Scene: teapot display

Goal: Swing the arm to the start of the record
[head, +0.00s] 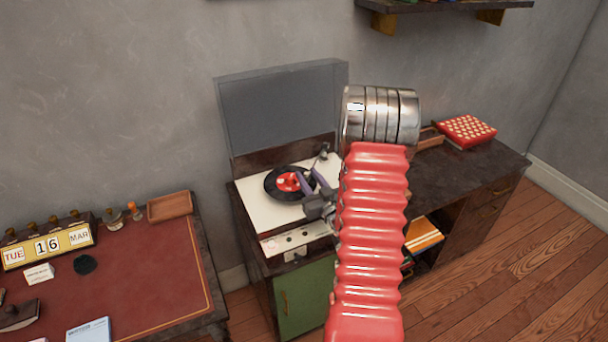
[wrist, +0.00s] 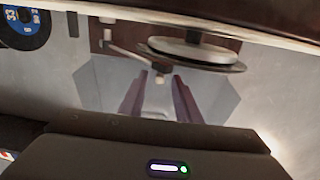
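The record player (head: 262,215) has a white deck, and its lid (head: 285,105) stands open. A black record (head: 272,192) with a red label lies on the platter; in the wrist view the platter (wrist: 195,52) shows edge-on. My gripper (head: 312,180) is open at the record's right side. In the wrist view its purple fingers (wrist: 159,76) stand apart on either side of the pale head; contact is unclear.
My red arm hides the cabinet's right part. A desk (head: 150,285) with a calendar (head: 47,246) stands at left. A red dotted box (head: 466,131) lies on the cabinet at right. A shelf (head: 450,5) is on the wall above. A blue numbered disc (wrist: 25,22) shows in the wrist view.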

